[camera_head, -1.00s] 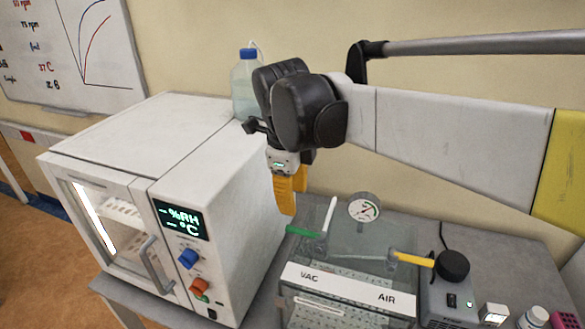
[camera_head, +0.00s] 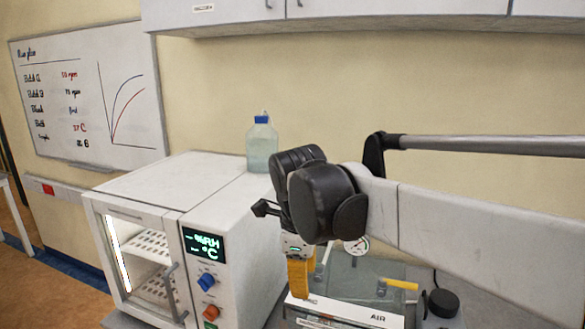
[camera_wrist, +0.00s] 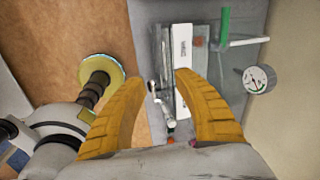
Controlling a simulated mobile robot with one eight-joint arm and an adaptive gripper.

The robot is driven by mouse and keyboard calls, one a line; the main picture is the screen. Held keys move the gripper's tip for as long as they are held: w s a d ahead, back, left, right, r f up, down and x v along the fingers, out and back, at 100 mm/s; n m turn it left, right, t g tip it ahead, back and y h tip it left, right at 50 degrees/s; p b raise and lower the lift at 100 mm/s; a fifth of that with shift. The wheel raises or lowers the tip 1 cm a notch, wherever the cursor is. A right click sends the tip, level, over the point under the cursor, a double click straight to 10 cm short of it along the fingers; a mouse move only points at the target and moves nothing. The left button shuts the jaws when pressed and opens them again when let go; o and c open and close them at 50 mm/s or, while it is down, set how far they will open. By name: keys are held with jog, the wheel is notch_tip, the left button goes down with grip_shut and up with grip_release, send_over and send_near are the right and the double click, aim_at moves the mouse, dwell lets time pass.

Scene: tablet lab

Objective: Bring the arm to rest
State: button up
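My gripper (camera_head: 300,275) hangs from my arm in front of the white cabinet's right side, with its yellow fingers pointing down. In the wrist view, the two yellow fingers of my gripper (camera_wrist: 162,85) are spread apart with nothing between their tips. My arm reaches in from the right of the head view. Below and beyond the fingers is the clear vacuum chamber (camera_head: 352,278) with its VAC/AIR label strip (camera_head: 345,312). The fingers look to be above it; the exact gap cannot be told.
A white humidity cabinet (camera_head: 160,190) with a lit display stands left of my gripper, a blue-capped bottle (camera_head: 262,145) on top. A pressure gauge (camera_head: 357,245) and yellow valve handle (camera_head: 400,284) are close by. Wall cupboards (camera_head: 400,12) hang above; a whiteboard (camera_head: 90,95) is at left.

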jog(key=s+d+f+n+t+b, duration=0.1)
jog(key=s+d+f+n+b, duration=0.3)
jog(key=d+f+n+b, duration=0.1)
jog(key=s+d+f+n+t+b, duration=0.2)
jog(key=s+d+f+n+b, duration=0.2)
jog(key=f+n, duration=0.5)
jog(key=s+d+f+n+t+b, duration=0.1)
jog(key=s+d+f+n+b, duration=0.3)
jog(key=d+f+n+b, duration=0.3)
notch_tip(320, 180, down, 5)
jog(key=shift+s+d+r+t+y+b, duration=0.1)
jog(key=shift+s+d+t+y+b, duration=0.3)
jog(key=shift+b, duration=0.65)
